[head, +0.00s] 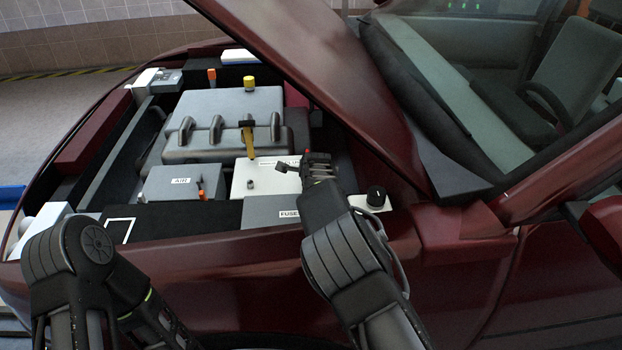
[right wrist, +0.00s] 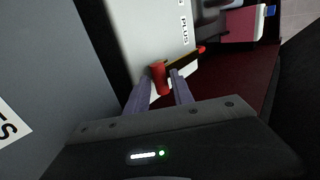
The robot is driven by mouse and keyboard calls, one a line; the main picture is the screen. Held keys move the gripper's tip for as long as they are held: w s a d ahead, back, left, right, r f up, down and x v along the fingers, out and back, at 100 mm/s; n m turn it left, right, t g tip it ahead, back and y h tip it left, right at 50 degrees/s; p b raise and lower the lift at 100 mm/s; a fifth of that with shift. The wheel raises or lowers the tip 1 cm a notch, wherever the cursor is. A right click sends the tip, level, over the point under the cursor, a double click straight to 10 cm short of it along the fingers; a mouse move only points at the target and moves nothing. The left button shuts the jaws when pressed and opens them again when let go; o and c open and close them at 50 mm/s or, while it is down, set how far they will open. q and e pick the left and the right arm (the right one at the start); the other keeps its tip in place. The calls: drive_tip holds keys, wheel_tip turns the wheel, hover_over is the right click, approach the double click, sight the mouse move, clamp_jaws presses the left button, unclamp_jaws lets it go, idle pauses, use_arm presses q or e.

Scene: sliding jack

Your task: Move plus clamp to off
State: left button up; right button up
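The plus clamp shows in the right wrist view as a red knob (right wrist: 158,79) beside a dark and tan bar with a second red tip. It sits by the "PLUS" lettering on the white battery (right wrist: 157,35), which also shows in the head view (head: 248,183). My right gripper (right wrist: 162,75) is open, with its fingertips on either side of the red knob. The knob is closer to the left finger; contact is unclear. In the head view my right gripper (head: 303,165) hides most of the clamp. My left gripper is out of view.
The raised hood (head: 310,60) slopes close above and right of my right arm. A fuse box (head: 270,212), a grey ABS box (head: 180,184) and a black dial (head: 376,196) surround the battery. A yellow lever (head: 248,140) stands behind it.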

drive_tip(key=shift+c, duration=0.2)
clamp_jaws()
idle(1.1)
